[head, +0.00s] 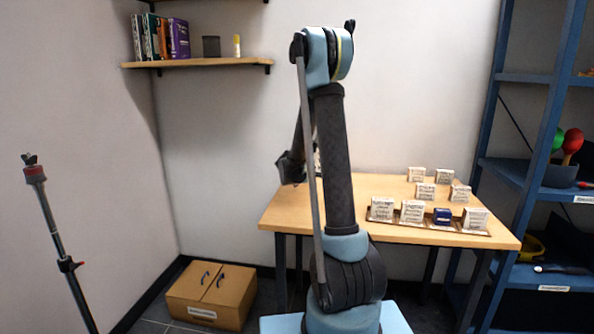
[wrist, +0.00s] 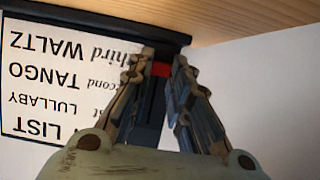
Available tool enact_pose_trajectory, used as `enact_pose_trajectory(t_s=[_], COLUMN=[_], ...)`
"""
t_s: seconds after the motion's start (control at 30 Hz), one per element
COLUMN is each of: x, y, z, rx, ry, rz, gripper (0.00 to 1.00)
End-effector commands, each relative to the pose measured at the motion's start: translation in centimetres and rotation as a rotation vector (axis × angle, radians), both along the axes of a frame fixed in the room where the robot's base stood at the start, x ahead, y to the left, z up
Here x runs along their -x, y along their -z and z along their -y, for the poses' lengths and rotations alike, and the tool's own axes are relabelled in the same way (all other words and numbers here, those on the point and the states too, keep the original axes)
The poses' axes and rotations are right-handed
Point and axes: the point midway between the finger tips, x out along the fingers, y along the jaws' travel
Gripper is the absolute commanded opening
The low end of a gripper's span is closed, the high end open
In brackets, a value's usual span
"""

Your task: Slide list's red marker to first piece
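In the wrist view the list (wrist: 55,80) is a white board, upside down, reading LULLABY, TANGO and third WALTZ. A dark rail (wrist: 147,120) runs along its side. The red marker (wrist: 161,69) sits on the rail, about level with the third WALTZ line. My gripper (wrist: 162,62) has its two fingertips apart, one on each side of the marker. I cannot tell whether they press on it. In the head view my gripper (head: 291,168) is a dark shape mostly behind my arm, and the list and marker cannot be made out there.
A wooden table (head: 300,205) carries several small labelled white blocks (head: 381,208) and a dark blue block (head: 442,216) at its right. A blue shelf (head: 515,170) stands right, a cardboard box (head: 210,295) on the floor, a tripod (head: 52,235) left.

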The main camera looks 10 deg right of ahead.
Motion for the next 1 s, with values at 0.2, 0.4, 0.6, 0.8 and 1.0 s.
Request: enact_pose_trajectory(t_s=[0.2, 0.4, 0.6, 0.8, 1.0], x=[0.0, 0.0, -0.1, -0.1, -0.1], y=[-0.1, -2.0, -5.3, -7.3, -7.7], z=[-0.1, -0.1, -0.2, -0.2, -0.2], rx=[-0.001, -0.001, -0.001, -0.001, -0.001], ry=[-0.002, -0.003, -0.003, -0.004, -0.004], rz=[0.000, 0.001, 0.001, 0.001, 0.002], gripper=[0.00, 0.00, 0.00, 0.00, 0.00])
